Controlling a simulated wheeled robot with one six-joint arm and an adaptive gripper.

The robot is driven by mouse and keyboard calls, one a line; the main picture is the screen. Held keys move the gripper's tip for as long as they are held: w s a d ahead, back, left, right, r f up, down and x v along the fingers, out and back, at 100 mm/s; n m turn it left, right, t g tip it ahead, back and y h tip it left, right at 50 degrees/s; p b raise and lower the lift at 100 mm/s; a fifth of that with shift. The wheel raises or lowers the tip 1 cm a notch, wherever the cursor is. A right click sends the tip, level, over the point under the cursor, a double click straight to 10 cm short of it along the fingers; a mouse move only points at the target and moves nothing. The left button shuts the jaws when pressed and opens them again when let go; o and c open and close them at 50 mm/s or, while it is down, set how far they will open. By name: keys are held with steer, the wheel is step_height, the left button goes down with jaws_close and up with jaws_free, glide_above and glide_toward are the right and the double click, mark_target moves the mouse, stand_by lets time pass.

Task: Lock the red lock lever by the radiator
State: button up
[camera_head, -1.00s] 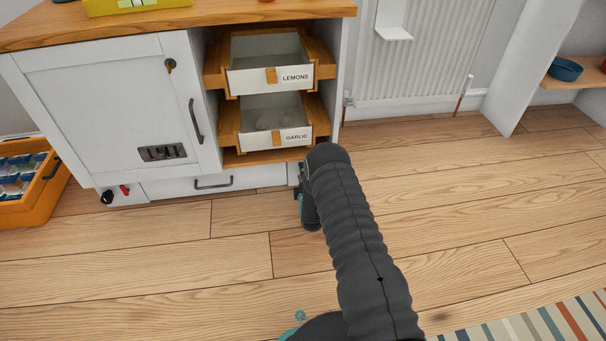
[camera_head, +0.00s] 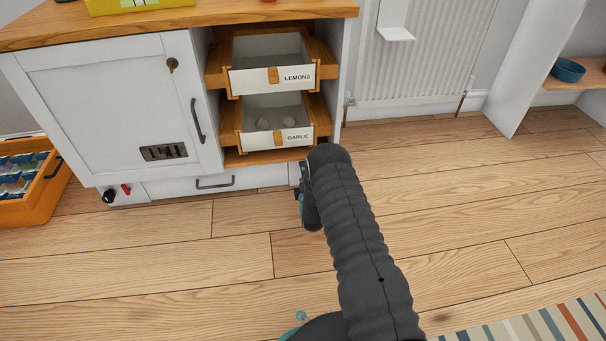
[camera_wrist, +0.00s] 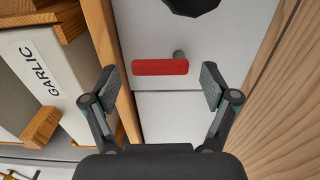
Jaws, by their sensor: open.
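The red lock lever (camera_wrist: 160,67) shows in the wrist view on a white panel below the GARLIC drawer. It lies lengthwise across the picture, with a grey pin at its right end. A black knob (camera_wrist: 190,5) is at the top edge, partly cut off. My gripper (camera_wrist: 161,85) is open, one finger to each side of the lever, and neither finger visibly touches it. In the head view my arm hides this lever, and only part of my gripper (camera_head: 305,195) shows beside the cabinet's lower front.
Another red lever (camera_head: 126,190) and black knob (camera_head: 108,197) sit at the cabinet's lower left. The LEMONS drawer (camera_head: 245,82) and GARLIC drawer (camera_head: 250,138) stand above my gripper. The radiator (camera_head: 425,55) is at the back right. An orange crate (camera_head: 38,205) stands left. Floor is clear to the right.

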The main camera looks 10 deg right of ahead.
steer(key=s, duration=1.2)
stand_by(0.3)
